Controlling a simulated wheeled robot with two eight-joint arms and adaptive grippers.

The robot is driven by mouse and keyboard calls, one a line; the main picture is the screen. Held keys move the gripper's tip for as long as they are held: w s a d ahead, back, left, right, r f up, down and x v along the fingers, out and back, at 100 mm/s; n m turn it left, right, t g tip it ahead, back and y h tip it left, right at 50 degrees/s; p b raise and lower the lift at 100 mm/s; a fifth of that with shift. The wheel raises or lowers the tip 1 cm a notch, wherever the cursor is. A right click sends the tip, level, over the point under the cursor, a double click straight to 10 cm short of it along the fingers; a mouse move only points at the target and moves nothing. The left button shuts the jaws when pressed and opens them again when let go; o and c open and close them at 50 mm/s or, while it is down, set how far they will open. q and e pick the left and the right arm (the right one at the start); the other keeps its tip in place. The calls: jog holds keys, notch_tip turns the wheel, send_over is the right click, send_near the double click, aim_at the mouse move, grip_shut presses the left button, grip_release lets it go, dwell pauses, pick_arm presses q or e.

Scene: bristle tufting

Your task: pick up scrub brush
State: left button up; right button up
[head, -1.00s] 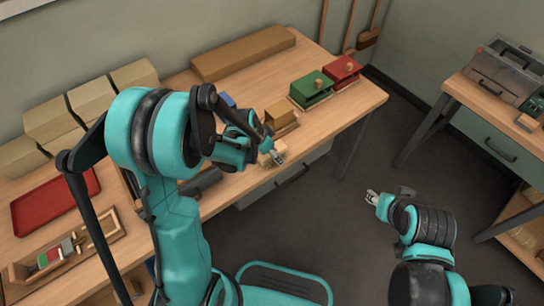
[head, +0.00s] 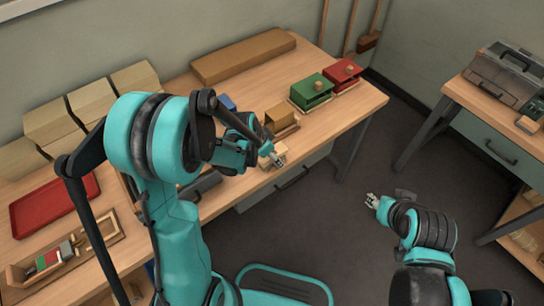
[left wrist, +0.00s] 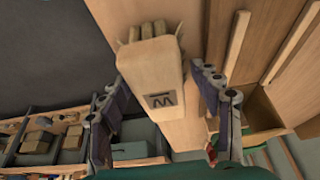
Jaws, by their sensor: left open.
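The scrub brush, a pale wooden block with bristle tufts at its far end and a dark letter mark, shows in the left wrist view (left wrist: 152,78). In the head view it is a small pale block (head: 281,149) near the table's front edge, partly hidden by my left gripper (head: 275,159). In the left wrist view my left gripper (left wrist: 158,88) is open, with one finger on each side of the block. A gap shows at the right finger; contact at the left is unclear. My right gripper (head: 372,200) hangs over the floor, away from the table, too small to read.
A brown-topped box (head: 281,118), a green box (head: 311,88) and a red box (head: 343,73) stand behind and right of the brush. A long cardboard box (head: 243,54) lies at the back. A red tray (head: 52,207) and a wooden tool tray (head: 100,232) are at left.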

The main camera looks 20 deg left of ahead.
aim_at(277, 151)
pick_arm(q)
jog(key=c, duration=1.3)
jog(key=shift+c, duration=0.2)
jog(key=shift+r+p, duration=0.5)
jog(key=r, duration=0.1)
jog(key=r+p, duration=0.1)
jog(key=r, duration=0.1)
jog(key=r+p, duration=0.1)
jog(key=shift+s+d+r, duration=0.1)
jog(key=shift+d+r, duration=0.1)
jog(key=shift+d, duration=0.05)
jog(key=s+d+r+p, duration=0.2)
jog(key=d+r, duration=0.4)
jog(key=d, duration=0.5)
jog(key=shift+p, duration=0.75)
